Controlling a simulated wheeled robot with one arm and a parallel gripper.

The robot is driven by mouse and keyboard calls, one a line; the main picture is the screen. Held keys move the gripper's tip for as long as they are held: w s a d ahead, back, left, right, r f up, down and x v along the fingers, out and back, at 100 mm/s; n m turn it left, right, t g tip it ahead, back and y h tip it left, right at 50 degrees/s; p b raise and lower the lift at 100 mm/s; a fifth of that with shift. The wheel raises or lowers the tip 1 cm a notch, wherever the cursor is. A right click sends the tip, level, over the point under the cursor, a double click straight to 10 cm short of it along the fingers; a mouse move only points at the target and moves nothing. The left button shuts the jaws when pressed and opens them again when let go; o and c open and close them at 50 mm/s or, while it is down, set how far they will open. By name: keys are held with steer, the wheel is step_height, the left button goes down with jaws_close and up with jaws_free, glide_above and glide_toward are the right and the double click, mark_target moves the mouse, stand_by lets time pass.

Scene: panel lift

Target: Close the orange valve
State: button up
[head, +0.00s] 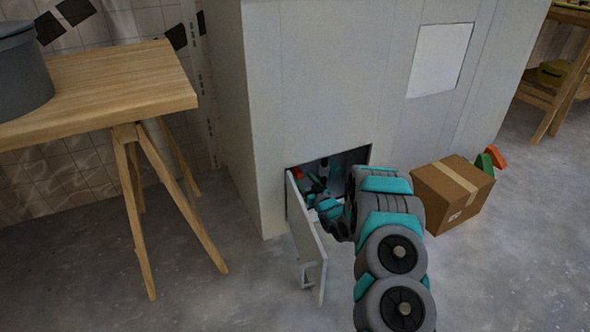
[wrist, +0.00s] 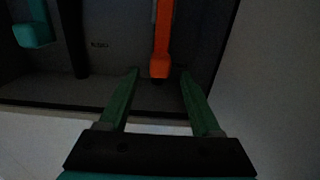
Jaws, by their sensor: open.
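The orange valve handle (wrist: 161,45) hangs down in the dark cabinet opening in the wrist view, upright in that picture. A small orange-red part of it shows in the head view (head: 297,175), inside the opening. My gripper (wrist: 160,75) is open, its two green fingers spread to either side of the handle's lower end. I cannot tell how deep the handle sits between the fingers. In the head view my arm reaches into the opening, and the fingertips are too small and dark there to make out.
The panel door (head: 308,240) stands open, left of my arm. A teal handle (wrist: 33,33) and a dark vertical pipe (wrist: 72,38) are left of the orange one. A cardboard box (head: 452,194) sits right of my arm. A wooden table (head: 110,85) stands left.

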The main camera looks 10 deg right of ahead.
mark_target(295, 168)
steer(key=shift+b+x, duration=0.4)
steer(key=shift+x, duration=3.25)
steer(key=shift+s, duration=0.1)
steer(key=shift+c, duration=0.2)
jaws_close()
